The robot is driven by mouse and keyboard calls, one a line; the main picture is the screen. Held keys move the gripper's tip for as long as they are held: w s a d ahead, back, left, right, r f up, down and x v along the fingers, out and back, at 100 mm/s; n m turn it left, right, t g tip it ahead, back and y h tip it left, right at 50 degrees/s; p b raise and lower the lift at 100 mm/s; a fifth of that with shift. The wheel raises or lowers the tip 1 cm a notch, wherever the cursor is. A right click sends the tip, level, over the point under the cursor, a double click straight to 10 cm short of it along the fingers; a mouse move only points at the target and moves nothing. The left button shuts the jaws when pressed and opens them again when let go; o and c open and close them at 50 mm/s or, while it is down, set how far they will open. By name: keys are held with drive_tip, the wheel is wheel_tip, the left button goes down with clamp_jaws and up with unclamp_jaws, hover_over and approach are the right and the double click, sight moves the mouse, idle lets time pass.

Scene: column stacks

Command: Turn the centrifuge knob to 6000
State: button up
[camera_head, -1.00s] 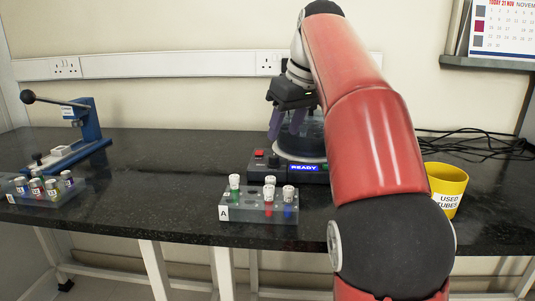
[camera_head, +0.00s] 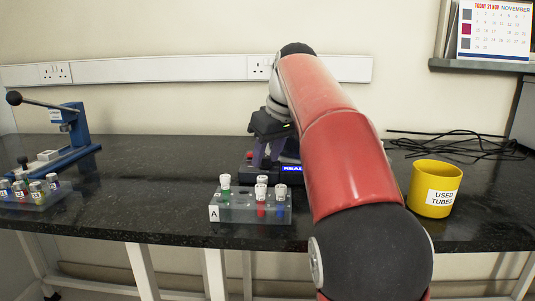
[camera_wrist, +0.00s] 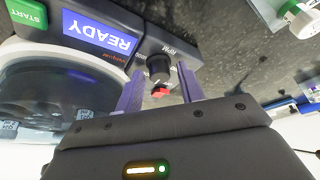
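The centrifuge has a lit READY display, seen in the head view (camera_head: 292,169) and upside down in the wrist view (camera_wrist: 98,30). Its small black knob (camera_wrist: 158,68), labelled RPM, sits beside the display, with a red piece (camera_wrist: 160,92) at its lower side. My gripper (camera_wrist: 160,74) is open, with its two purple fingers either side of the knob and a gap on each side. I cannot tell how deep the fingertips reach. In the head view, my gripper (camera_head: 266,158) is low at the centrifuge front, and the knob is hidden. The speed value cannot be read.
A clear rack A (camera_head: 250,208) with several capped tubes stands in front of the centrifuge. A yellow used-tubes cup (camera_head: 435,190) and black cables (camera_head: 455,145) are to the right. A blue lever device (camera_head: 78,135) and another tube rack (camera_head: 30,198) are at the left.

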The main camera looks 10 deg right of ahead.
clamp_jaws()
drive_tip(key=m+p, duration=0.1)
drive_tip(key=m, duration=0.1)
drive_tip(key=m+h+p, duration=0.1)
drive_tip(key=shift+a+r+m, duration=0.15)
drive_tip(key=shift+a+m, duration=0.05)
drive_tip(key=shift+m, duration=0.2)
drive_tip(key=m+h+p, duration=0.1)
drive_tip(key=m, duration=0.1)
drive_tip(key=m+h+p, duration=0.1)
drive_tip(key=m+p, duration=0.1)
drive_tip(key=m, duration=0.1)
drive_tip(key=shift+a+h, duration=0.1)
drive_tip(key=shift+h, duration=0.2)
drive_tip(key=m+h+p, duration=0.1)
drive_tip(key=m+p, duration=0.1)
drive_tip(key=m, duration=0.2)
drive_tip(key=shift+a+m+g+p, duration=0.1)
drive_tip(key=shift+m+g+p, duration=0.2)
drive_tip(key=shift+m, duration=0.1)
drive_tip(key=m+g+h, duration=0.1)
drive_tip(key=m, duration=0.3)
drive_tip(key=shift+w+p, duration=0.15)
drive_tip(key=shift+p, duration=0.25)
drive_tip(key=shift+m+h, duration=0.3)
